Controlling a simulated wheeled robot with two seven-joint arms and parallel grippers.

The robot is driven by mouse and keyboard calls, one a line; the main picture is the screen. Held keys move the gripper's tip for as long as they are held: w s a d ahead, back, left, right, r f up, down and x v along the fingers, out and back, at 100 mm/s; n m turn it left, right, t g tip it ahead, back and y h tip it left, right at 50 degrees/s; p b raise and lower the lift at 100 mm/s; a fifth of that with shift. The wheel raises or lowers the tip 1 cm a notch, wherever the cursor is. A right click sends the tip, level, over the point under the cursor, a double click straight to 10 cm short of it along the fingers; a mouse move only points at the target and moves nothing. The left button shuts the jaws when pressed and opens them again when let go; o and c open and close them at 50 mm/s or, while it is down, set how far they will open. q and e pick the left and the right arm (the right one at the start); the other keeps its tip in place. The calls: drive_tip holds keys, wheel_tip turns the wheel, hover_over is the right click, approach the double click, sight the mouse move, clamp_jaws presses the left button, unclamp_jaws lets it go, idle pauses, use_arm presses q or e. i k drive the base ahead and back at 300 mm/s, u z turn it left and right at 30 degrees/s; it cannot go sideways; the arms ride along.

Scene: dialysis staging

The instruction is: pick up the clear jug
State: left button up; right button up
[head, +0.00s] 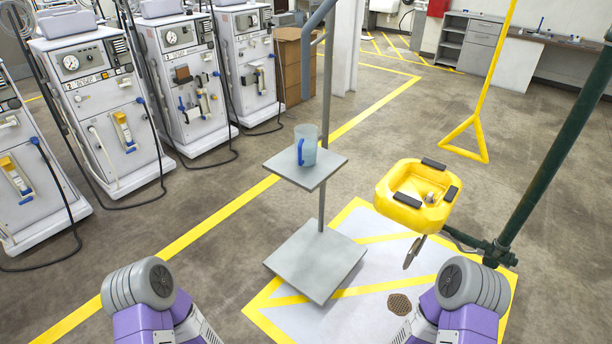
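The clear jug (309,146) stands upright on the small grey upper shelf (325,170) of a stand, near the middle of the head view. It is a translucent bluish cup shape, and its blue handle (300,152) is on its left side, towards me. It looks empty. My two purple and grey arms show only in part at the bottom left and bottom right. Neither gripper is in view, and nothing of mine touches the jug.
A lower grey plate (315,262) lies under the shelf, joined by a thin pole (327,100). A yellow basin (400,210) and a green pipe (550,170) stand to the right. Several dialysis machines (100,110) line the left. Floor before the stand is clear.

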sight(304, 149)
drive_tip(key=u, duration=0.8)
drive_tip(key=i, duration=0.45)
drive_tip(key=u, duration=0.5)
drive_tip(key=i, duration=1.05)
drive_tip(key=z, duration=0.35)
